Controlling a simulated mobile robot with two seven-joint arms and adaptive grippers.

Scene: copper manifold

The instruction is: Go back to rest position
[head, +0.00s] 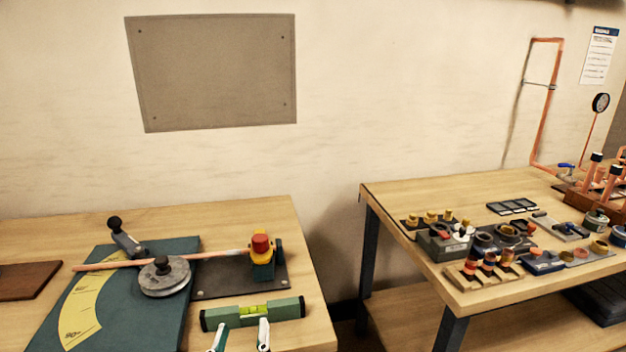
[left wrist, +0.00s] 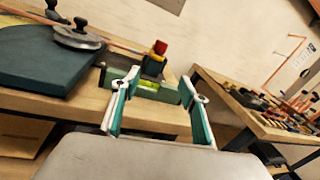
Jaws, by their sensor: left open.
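My left gripper (head: 240,338) shows at the bottom of the head view, its two white and green fingertips apart and empty. It is at the front edge of the left table (head: 315,300), just in front of a green spirit level (head: 252,314). In the left wrist view the open fingers (left wrist: 152,108) point toward the level (left wrist: 148,86), which shows between them; I see no contact. My right gripper is in neither view.
On the left table stand a bending jig (head: 165,276) with a copper pipe (head: 105,264) and a red-topped clamp (head: 262,256). A right table (head: 395,205) holds several fittings and a copper manifold (head: 596,190). A gap separates the tables.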

